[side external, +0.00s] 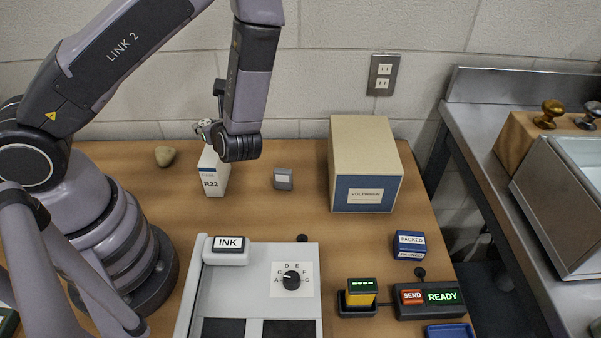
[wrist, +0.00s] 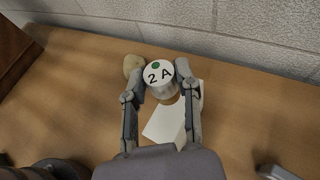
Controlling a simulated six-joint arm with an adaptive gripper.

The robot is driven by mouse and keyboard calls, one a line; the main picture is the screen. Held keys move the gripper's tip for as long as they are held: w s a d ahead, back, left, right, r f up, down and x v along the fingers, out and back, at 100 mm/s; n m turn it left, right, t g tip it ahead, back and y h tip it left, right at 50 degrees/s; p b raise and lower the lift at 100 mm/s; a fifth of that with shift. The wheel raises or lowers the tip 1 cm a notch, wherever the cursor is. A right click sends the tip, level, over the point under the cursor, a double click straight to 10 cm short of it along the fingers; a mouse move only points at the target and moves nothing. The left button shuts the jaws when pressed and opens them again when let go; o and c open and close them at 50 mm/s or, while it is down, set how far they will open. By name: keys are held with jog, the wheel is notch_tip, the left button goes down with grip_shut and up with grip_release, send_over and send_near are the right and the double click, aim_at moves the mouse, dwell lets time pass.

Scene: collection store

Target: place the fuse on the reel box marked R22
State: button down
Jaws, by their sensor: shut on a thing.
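The fuse (wrist: 160,78) is a short pale cylinder with a white end marked "2 A" and a green dot. In the wrist view it sits between the two fingers of my gripper (wrist: 162,88), which is shut on it. In the side view my gripper (side external: 207,132) is at the top of the white reel box marked R22 (side external: 213,180), and I cannot make out the fuse clearly. The reel box's white top (wrist: 163,124) shows below the fuse in the wrist view. I cannot tell whether the fuse touches it.
A stone (side external: 165,156) lies left of the reel box and a small grey labelled block (side external: 283,180) to its right. A grey panel with a dial (side external: 255,270) takes up the front. Bare table lies between.

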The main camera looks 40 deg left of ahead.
jog(key=shift+f, duration=1.6)
jog(key=shift+f, duration=0.15)
jog(key=c, duration=0.8)
grip_release()
jog(key=v, duration=1.1)
jog(key=s+r+n+t+h, duration=0.1)
jog(key=s+r+n+h, duration=0.2)
jog(key=r+n, duration=0.3)
jog(key=s+a+r+n+t+h, duration=0.1)
jog(key=s+r+n+h, duration=0.3)
jog(key=r, duration=0.6)
jog(key=s+a+r+n+t+h, duration=0.1)
jog(key=s+r+n+h, duration=0.3)
jog(key=r+n, duration=0.5)
jog(key=shift+a+n+h, duration=0.2)
jog(key=shift+n+h, duration=0.4)
jog(key=shift+h, duration=0.6)
